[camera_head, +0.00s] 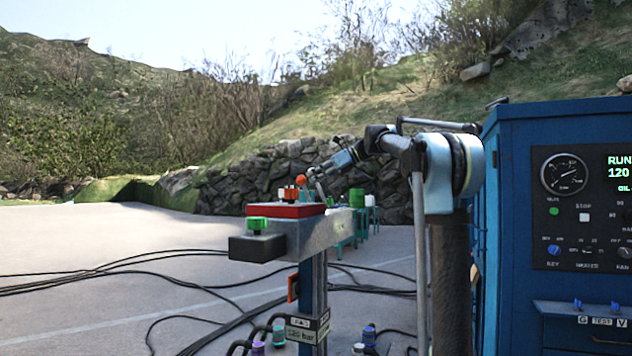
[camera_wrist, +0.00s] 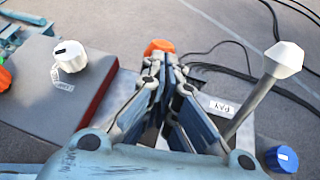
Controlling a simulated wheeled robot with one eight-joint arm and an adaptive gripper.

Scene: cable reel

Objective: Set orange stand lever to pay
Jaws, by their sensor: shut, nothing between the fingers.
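An orange knob (camera_wrist: 160,46) shows just past my shut fingertips (camera_wrist: 168,62) in the wrist view; the fingers hide whatever is below it, and I cannot tell whether they touch it. In the head view an orange ball (camera_head: 301,179) stands above the red-topped stand, with my gripper (camera_head: 312,174) close on its right. A label reading PAY (camera_wrist: 222,107) lies on the grey plate right of my fingers. A tilted grey lever with a white knob (camera_wrist: 284,60) rises beside that label. My gripper is shut and empty.
A white cap with a tag (camera_wrist: 70,62) sits left on the grey top, near the red edge. A blue cap (camera_wrist: 281,158) is at lower right. The blue cabinet (camera_head: 507,230) stands right of my arm. Black cables (camera_head: 120,272) lie on the ground.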

